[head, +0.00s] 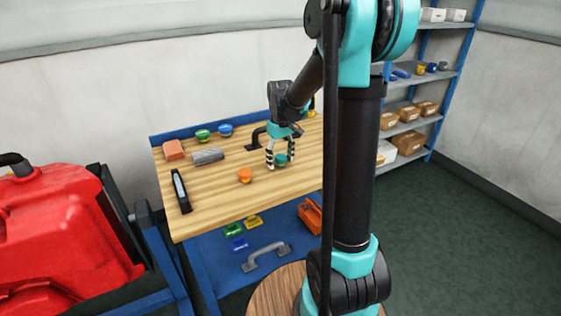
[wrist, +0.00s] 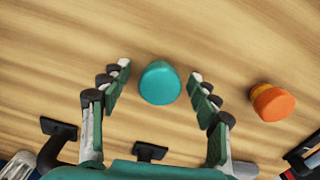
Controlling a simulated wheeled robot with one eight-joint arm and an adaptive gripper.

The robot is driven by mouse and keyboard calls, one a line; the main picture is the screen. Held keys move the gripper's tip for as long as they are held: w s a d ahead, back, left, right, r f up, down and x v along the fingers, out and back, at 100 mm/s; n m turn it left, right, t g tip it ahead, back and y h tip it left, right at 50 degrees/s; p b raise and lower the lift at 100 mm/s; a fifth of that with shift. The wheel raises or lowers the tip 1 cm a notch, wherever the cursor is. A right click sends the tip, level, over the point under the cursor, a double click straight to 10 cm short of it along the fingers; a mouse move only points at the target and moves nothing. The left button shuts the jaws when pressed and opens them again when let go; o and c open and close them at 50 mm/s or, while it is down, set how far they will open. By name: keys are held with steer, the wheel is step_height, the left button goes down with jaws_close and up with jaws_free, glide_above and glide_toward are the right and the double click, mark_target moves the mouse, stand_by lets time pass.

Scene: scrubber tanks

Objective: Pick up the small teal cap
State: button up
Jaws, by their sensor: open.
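The small teal cap (wrist: 160,83) sits on the wooden tabletop, between and slightly beyond the fingertips in the wrist view. It also shows in the head view (head: 281,159), low between the fingers. My gripper (wrist: 160,85) is open, with one finger on each side of the cap and a gap on both sides. In the head view my gripper (head: 282,165) points down over the table. The cap is not held.
An orange cap (wrist: 273,102) stands to the right in the wrist view; it shows on the table in the head view (head: 245,175). A grey cylinder (head: 208,157), a brick-coloured block (head: 173,150), green (head: 203,135) and blue (head: 225,130) caps and a black tool (head: 181,191) lie further left on the workbench (head: 215,205).

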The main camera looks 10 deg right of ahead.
mark_target(280, 156)
steer(key=shift+c, duration=0.4)
steer(key=c, duration=1)
steer(key=shift+o, duration=0.2)
steer(key=shift+r, duration=0.15)
step_height(280, 156, up, 20)
